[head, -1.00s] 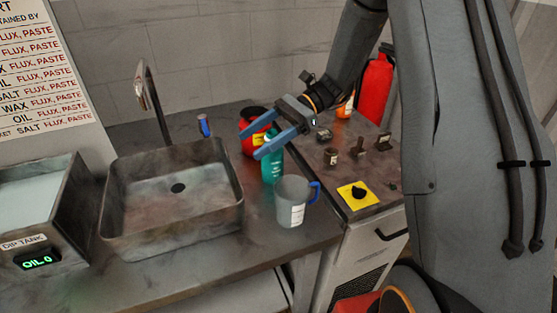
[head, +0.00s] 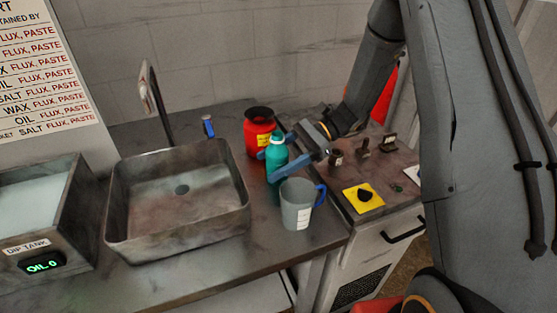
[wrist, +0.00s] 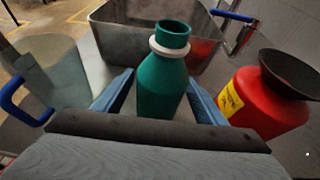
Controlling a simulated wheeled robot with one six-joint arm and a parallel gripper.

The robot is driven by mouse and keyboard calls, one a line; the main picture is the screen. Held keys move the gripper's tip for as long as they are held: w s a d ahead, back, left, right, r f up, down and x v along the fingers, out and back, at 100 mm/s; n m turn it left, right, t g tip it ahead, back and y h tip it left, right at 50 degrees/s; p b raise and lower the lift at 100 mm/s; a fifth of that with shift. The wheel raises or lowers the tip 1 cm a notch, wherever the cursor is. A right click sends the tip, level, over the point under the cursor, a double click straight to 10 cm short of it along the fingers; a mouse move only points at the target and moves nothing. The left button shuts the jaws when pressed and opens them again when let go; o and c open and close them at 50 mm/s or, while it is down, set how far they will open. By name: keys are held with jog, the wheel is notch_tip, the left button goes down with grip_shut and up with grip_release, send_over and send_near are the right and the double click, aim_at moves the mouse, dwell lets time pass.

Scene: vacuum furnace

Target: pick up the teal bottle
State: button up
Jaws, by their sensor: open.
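The teal bottle (head: 277,158) stands upright on the counter to the right of the sink, with a pale ring at its neck. In the wrist view the bottle (wrist: 163,75) is straight ahead, between the two blue fingers. My gripper (head: 276,161) is open, and its fingers lie on either side of the bottle at body height. They do not appear closed on it; a small gap shows on the right side in the wrist view. The bottle's lower part is partly hidden by the grey jug in the head view.
A grey jug with blue handle (head: 297,206) stands just in front of the bottle. A red container with black funnel top (head: 258,137) is close behind. The metal sink (head: 120,232) is left. A yellow-based emergency knob (head: 364,197) sits on the cabinet at right.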

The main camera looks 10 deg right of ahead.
jog(key=x, duration=0.2)
jog(key=shift+s+a+f+p, duration=0.1)
jog(key=shift+a+f+p, duration=0.05)
jog(key=shift+a+p, duration=0.25)
jog(key=shift+d, duration=0.1)
jog(key=c, duration=1.2)
notch_tip(320, 180, up, 10)
jog(key=b, duration=0.2)
jog(key=shift+f, duration=0.15)
